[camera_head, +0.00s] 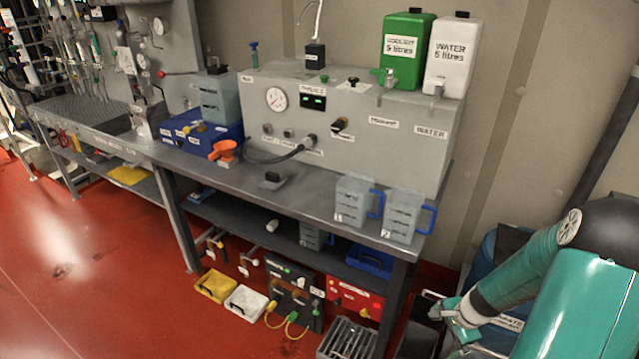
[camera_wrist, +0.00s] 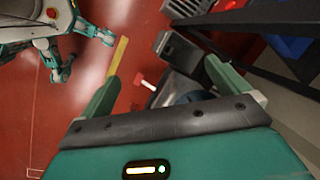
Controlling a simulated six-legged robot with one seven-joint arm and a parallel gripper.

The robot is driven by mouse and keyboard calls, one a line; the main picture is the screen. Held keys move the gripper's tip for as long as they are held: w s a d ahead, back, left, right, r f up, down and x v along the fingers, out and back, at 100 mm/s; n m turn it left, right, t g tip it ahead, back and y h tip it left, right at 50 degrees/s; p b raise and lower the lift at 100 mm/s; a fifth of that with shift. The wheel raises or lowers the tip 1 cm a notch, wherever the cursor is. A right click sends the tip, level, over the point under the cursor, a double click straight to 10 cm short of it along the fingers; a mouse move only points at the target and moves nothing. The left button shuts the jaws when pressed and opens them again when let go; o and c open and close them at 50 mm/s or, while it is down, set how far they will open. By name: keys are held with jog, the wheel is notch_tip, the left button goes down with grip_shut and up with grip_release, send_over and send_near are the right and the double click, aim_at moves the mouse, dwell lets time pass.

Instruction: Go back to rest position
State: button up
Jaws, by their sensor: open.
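My gripper (camera_wrist: 162,72) shows in the wrist view with its two greenish fingers spread wide apart and nothing held between them. In the head view my teal arm comes in from the right and bends down to the lower right, to the right of the workbench (camera_head: 300,205). The wrist view looks down past the fingers at the red floor (camera_wrist: 95,95) and dark items near the bench.
A grey control box (camera_head: 350,105) stands on the bench, with a green coolant can (camera_head: 405,65) and a white water can (camera_head: 455,62) on top. Two measuring jugs (camera_head: 352,203) stand at the bench's right end. A blue drum (camera_head: 490,262) is beside my arm. Red floor is clear at left.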

jog(key=s+a+r+n+t+h, duration=0.1)
jog(key=a+r+n, duration=0.5)
jog(key=r, duration=0.6)
jog(key=a+r+n+h, duration=0.1)
jog(key=a+r+n, duration=0.2)
jog(key=a+r, duration=0.7)
jog(key=s+a+r+n+t, duration=0.1)
jog(key=s+a+r+n, duration=0.2)
jog(key=s+r, duration=0.3)
jog(key=s+a+r+n+t, duration=0.1)
jog(key=s+a+r+n, duration=0.2)
jog(key=s+r, duration=0.4)
jog(key=shift+s+r+n, duration=0.25)
jog(key=shift+r+n, duration=0.35)
jog(key=shift+r, duration=0.15)
